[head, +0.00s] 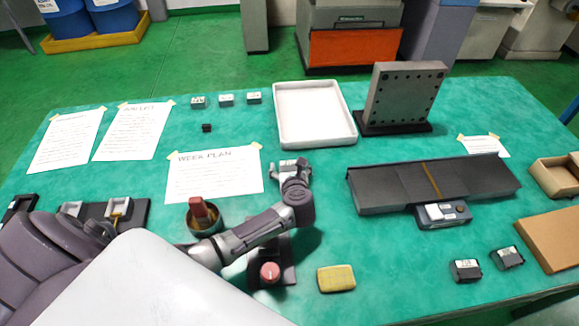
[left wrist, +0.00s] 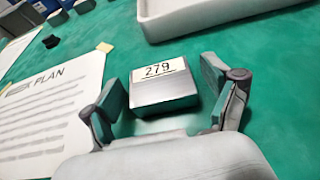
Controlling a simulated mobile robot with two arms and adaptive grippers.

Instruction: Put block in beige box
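A grey metal block (left wrist: 163,90) with a white label reading 279 lies on the green table, close in front of my left gripper. My left gripper (left wrist: 164,96) is open, with one finger on each side of the block and small gaps visible. In the head view my left gripper (head: 291,174) is at the middle of the table, right of the week plan sheet, and partly hides the block. An open beige-brown box (head: 541,180) stands at the right edge of the table, partly cut off. My right gripper is not in view.
A cream tray (head: 349,137) is behind the block, with an upright drilled plate (head: 404,92) beside it. A long dark slab (head: 385,187) lies between the block and the box. Several small labelled blocks sit at the back. A yellow sponge (head: 336,279) lies in front.

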